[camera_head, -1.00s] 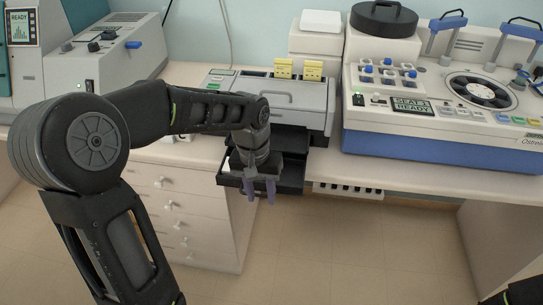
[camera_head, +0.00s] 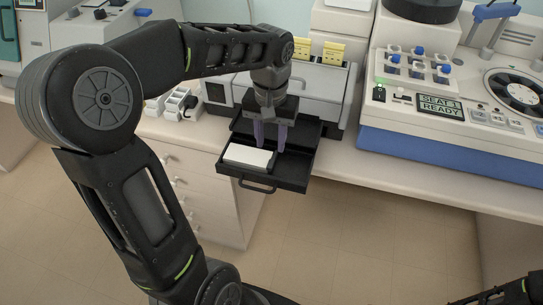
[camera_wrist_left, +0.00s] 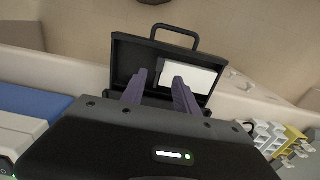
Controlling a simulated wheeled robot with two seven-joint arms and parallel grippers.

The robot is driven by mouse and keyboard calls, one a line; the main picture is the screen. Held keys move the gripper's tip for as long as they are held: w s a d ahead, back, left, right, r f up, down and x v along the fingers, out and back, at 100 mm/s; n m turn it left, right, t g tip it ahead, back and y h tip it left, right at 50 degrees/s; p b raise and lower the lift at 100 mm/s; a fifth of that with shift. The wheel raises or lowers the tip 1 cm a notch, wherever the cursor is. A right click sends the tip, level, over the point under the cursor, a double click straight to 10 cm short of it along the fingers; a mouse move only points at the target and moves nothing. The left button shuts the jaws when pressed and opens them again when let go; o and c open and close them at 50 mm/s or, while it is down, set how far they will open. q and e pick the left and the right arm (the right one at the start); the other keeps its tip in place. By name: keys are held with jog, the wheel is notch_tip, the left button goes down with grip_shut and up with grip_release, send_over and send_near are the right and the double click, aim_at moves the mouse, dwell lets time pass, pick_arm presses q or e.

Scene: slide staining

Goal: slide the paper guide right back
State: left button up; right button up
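A black tray (camera_head: 300,172) with a front handle (camera_head: 258,188) is pulled out from the grey machine (camera_head: 316,84). A white block or paper stack (camera_head: 246,155) lies in the tray's left front part; it also shows in the wrist view (camera_wrist_left: 196,74). A dark piece at its right end (camera_head: 273,160) may be the paper guide; I cannot tell for sure. My left gripper (camera_head: 270,138) points down over the tray, its purple fingers apart with nothing seen between them. In the wrist view the fingers (camera_wrist_left: 159,82) partly cover the tray and the white block. My right gripper is out of view.
A slide machine (camera_head: 440,105) with a blue base stands to the right. White racks (camera_head: 176,103) stand left of the grey machine. White drawers (camera_head: 196,195) are under the counter on the left. Open floor (camera_head: 370,245) lies in front.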

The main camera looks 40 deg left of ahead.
aim_at(271, 164)
pick_arm(q)
notch_tip(271, 164, down, 7)
jog(key=shift+f+p, duration=0.1)
jog(key=shift+p, duration=0.4)
grip_shut()
dwell(1.3)
